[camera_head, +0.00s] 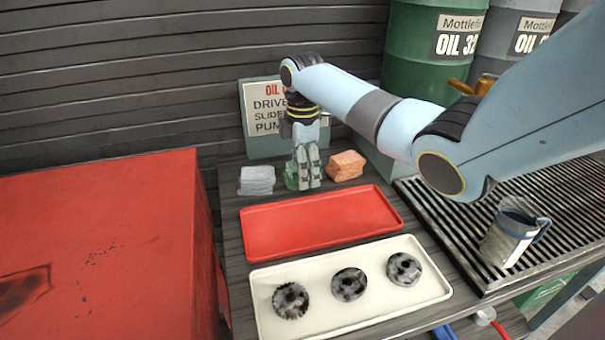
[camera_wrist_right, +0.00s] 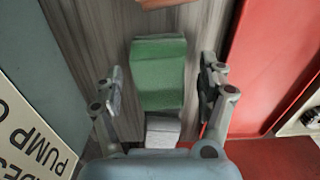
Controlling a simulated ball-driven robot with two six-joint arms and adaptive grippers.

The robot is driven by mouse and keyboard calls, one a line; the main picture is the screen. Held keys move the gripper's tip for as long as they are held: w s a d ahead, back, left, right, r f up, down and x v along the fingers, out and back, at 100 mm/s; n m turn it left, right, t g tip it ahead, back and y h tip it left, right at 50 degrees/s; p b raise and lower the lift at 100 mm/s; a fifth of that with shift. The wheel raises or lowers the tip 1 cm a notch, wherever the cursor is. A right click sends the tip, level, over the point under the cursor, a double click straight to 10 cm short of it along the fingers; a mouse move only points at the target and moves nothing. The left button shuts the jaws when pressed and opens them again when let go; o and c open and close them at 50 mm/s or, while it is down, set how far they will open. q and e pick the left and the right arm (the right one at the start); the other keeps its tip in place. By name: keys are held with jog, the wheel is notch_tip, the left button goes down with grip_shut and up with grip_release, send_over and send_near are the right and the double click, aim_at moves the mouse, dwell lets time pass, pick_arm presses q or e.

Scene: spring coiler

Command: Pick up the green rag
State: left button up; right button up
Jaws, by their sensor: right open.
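The green rag (camera_head: 291,177) is a folded block on the dark tabletop, mostly hidden behind my right gripper (camera_head: 309,184) in the head view. In the right wrist view the whole top of the green rag (camera_wrist_right: 159,72) shows between the two spread fingers of my right gripper (camera_wrist_right: 164,82). The gripper is open and points down over the rag. There is a gap between the rag and each finger. My left gripper is not in view.
A grey rag (camera_head: 257,180) and an orange rag (camera_head: 346,165) flank the green one. A red tray (camera_head: 320,222) lies in front, then a cream tray (camera_head: 320,316) with dark gears. An oil sign (camera_head: 262,108) stands behind. A mug (camera_head: 512,232) sits on the grate at right.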

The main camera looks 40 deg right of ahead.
jog(key=c, duration=1)
jog(key=shift+r, duration=0.1)
jog(key=shift+c, duration=0.2)
notch_tip(320, 180, up, 10)
jog(key=shift+p, duration=0.5)
